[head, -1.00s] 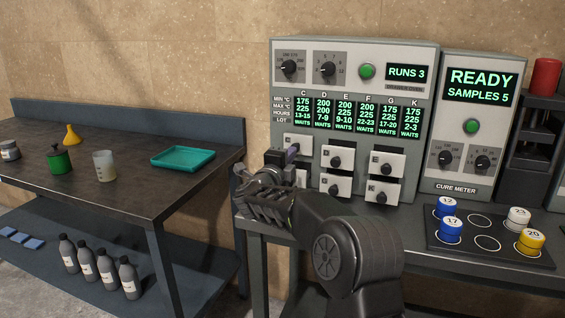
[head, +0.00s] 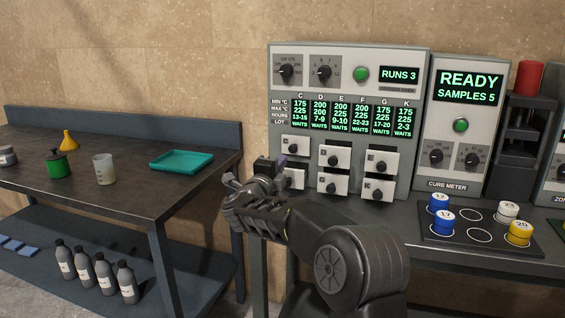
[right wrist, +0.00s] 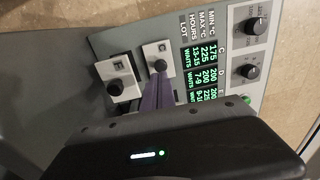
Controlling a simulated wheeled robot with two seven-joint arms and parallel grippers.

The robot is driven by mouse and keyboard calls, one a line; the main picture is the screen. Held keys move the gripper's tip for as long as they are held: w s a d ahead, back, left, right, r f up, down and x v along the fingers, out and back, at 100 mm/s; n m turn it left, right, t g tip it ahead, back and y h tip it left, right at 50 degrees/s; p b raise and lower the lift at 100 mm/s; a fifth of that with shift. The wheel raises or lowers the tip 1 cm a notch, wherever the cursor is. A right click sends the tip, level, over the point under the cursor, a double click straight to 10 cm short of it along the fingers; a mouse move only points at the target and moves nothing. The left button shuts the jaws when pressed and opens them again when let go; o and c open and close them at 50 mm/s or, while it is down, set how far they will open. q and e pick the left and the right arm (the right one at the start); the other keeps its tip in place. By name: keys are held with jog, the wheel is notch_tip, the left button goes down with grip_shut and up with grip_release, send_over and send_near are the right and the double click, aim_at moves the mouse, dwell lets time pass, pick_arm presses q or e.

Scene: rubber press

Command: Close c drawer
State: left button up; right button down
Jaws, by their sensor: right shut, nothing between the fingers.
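The c drawer (head: 298,143) is the upper-left drawer of the grey cabinet, under the C column of the display. It has a pale front and a dark knob, and it looks about level with its neighbours. It also shows in the right wrist view (right wrist: 152,51), where its knob is just beyond my fingertips. My right gripper (head: 282,161) is shut and empty, just below and left of the c drawer's knob. Its purple fingers (right wrist: 163,92) lie together, and a small gap to the knob seems to show. My left gripper is not in view.
The drawer below (head: 295,178) is partly hidden by my right gripper. Other drawers (head: 336,157) sit to the right. A sample tray (head: 450,249) with blue, white and yellow pots lies on the bench. A side table (head: 130,190) with a teal tray (head: 181,161) stands left.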

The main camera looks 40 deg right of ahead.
jog(key=v, duration=0.7)
jog(key=shift+s+f+b, duration=0.15)
jog(key=shift+s+b, duration=0.05)
jog(key=shift+b, duration=0.1)
jog(key=shift+a, duration=0.15)
